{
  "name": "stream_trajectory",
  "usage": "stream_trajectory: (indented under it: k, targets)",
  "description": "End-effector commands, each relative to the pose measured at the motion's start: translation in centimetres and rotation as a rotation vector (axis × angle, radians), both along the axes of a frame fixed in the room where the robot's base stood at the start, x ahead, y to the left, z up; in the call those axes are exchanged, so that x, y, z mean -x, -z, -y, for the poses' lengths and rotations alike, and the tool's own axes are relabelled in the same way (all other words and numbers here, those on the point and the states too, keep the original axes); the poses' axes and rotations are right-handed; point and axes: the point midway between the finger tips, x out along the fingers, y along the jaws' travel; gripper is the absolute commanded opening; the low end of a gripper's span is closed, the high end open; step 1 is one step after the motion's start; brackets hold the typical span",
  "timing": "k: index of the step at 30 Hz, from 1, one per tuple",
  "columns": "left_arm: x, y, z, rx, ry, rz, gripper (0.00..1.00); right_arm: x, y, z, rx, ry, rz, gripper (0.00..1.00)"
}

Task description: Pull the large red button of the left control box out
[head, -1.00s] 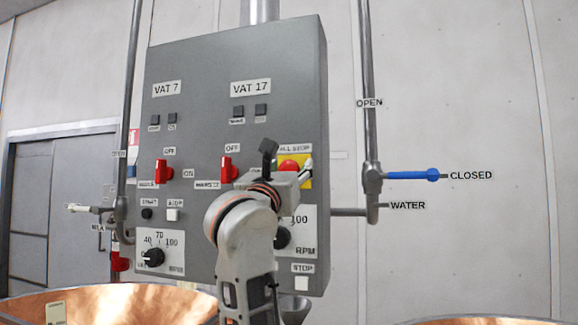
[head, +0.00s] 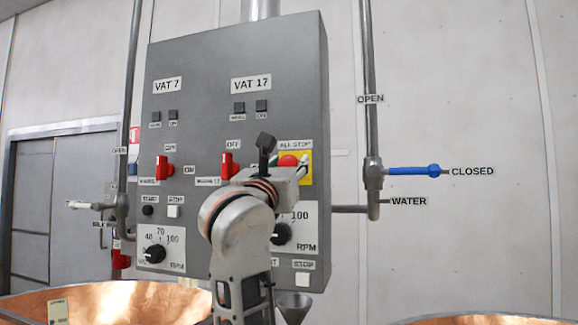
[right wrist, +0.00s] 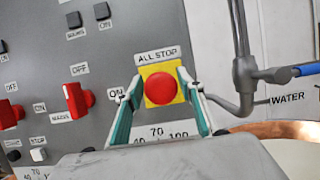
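The large red ALL STOP button (head: 288,160) sits on a yellow plate on the grey control box (head: 205,70), at the right of its face. In the right wrist view the round button (right wrist: 161,89) is near the centre and fully seen. My right gripper (right wrist: 159,86) is open, with one teal finger on each side of the button and a visible gap to both. I cannot tell how far the tips stand off the panel. In the head view my right arm hides part of the box below the button. My left gripper is not in view.
Red switches (head: 228,166) and black knobs (head: 155,254) are on the same panel. A water pipe with a blue valve handle (head: 413,171) runs right of the box. Copper vats (head: 120,300) stand below.

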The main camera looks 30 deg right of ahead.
Motion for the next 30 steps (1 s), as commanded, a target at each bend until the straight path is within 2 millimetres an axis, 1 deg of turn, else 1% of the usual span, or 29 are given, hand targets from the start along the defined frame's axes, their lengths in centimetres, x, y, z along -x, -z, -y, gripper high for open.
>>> stream_trajectory:
  k: [10,13,16,24,30]
  targets:
    - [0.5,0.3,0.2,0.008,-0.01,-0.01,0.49,0.0,0.0,0.0,0.0,0.0,0.001,0.48]
    - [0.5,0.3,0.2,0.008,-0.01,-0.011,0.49,0.3,0.2,-0.4,0.0,-0.001,0.001,0.48]
    - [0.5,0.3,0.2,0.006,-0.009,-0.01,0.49,1.0,0.7,-1.3,-0.001,-0.004,0.001,0.48]
    - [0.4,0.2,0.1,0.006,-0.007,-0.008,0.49,3.5,2.3,-4.3,-0.001,-0.004,0.0,0.48]
    - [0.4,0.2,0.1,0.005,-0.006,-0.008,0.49,4.4,2.9,-5.3,0.0,-0.002,0.0,0.48]
